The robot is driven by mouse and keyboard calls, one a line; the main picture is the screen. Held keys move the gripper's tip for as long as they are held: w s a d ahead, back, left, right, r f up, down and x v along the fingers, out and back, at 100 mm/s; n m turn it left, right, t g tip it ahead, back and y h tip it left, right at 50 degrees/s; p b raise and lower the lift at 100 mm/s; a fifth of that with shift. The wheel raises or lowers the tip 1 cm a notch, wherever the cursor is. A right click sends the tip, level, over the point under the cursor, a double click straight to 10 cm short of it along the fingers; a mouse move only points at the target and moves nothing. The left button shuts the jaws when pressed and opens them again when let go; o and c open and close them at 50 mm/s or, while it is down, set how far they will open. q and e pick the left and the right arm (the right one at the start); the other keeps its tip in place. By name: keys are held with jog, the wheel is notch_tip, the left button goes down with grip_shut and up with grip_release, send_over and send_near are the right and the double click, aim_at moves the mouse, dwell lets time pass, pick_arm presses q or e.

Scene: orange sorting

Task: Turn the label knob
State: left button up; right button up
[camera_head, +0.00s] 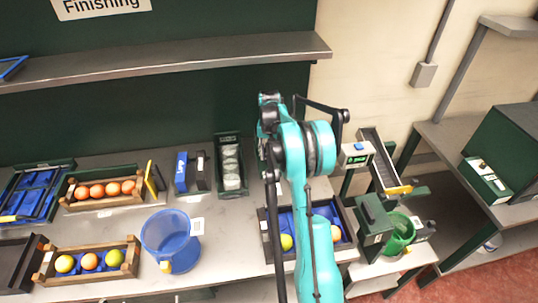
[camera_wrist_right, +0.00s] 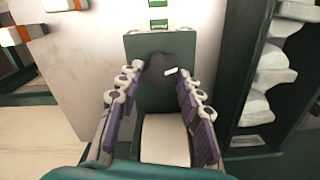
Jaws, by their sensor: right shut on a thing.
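A white strip or panel (camera_wrist_right: 165,140) lies below the knob between the fingers. In the head view my teal right arm reaches up the middle and hides the knob and most of the gripper. My left gripper is in neither view.
A dark tray of clear bags (camera_head: 231,165) stands left of my arm; it also shows in the wrist view (camera_wrist_right: 236,130). A blue bucket (camera_head: 170,235), orange crate (camera_head: 102,208) and fruit crate (camera_head: 90,280) stand further left.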

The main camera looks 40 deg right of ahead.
aim_at(269, 156)
jog(key=shift+m, duration=1.5)
jog(key=o, duration=1.2)
jog(key=shift+c, duration=0.2)
notch_tip(269, 156, up, 8)
jog(key=shift+f, duration=0.25)
